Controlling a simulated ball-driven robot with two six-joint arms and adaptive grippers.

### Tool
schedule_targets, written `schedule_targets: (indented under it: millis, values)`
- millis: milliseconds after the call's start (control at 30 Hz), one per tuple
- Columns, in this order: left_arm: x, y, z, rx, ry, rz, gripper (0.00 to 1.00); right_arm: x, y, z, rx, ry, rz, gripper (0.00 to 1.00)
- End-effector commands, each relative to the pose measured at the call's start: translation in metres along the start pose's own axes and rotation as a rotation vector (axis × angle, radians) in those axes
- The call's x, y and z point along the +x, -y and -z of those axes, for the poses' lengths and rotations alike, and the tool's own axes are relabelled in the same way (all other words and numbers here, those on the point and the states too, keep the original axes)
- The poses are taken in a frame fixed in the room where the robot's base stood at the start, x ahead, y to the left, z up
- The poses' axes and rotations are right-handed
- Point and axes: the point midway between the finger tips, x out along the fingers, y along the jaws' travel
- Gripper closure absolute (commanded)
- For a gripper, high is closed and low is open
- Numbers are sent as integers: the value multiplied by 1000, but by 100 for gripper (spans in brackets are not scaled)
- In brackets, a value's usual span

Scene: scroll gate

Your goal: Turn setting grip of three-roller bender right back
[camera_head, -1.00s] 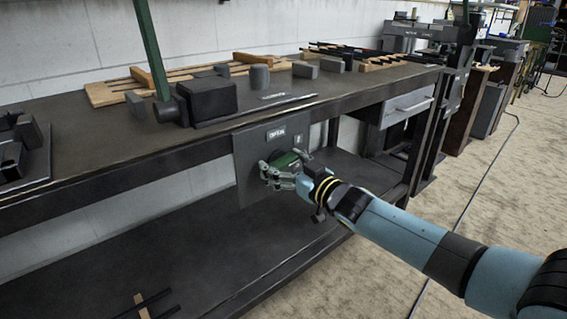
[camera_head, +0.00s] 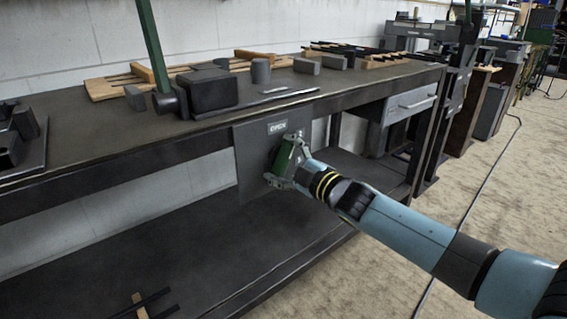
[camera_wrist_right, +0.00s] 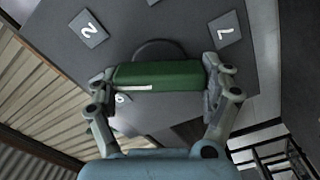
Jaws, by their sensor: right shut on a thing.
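The setting grip, a green bar (camera_head: 287,156), sits on a dark round hub on a dark panel (camera_head: 250,178) hanging from the bench's front edge. In the head view the bar stands steeply tilted. In the right wrist view the bar (camera_wrist_right: 158,75) lies across between both fingers, with a white line along one edge. Numbered plates (camera_wrist_right: 88,29) are on the panel around it. My left gripper is not in view.
The dark workbench (camera_head: 90,138) carries a black block-shaped unit (camera_head: 208,91), a green post (camera_head: 150,45), grey blocks and wooden pieces. A lower shelf (camera_head: 210,250) is below the panel. A drawer (camera_head: 408,107) is to the right. The floor at the right is open.

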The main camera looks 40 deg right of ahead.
Motion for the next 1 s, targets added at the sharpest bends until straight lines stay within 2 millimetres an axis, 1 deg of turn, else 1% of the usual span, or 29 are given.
schedule_targets:
  millis: [33,167,500,700,1000]
  values:
    - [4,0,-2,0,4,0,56,-1,3,-2,-44,1,2,51]
    - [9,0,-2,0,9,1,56,-1,4,-2,-157,1,2,51]
    - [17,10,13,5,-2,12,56,0,4,-1,-376,1,2,51]
    - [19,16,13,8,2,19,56,0,4,-1,-441,1,2,51]
    - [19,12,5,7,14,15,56,0,4,-1,-469,1,2,51]
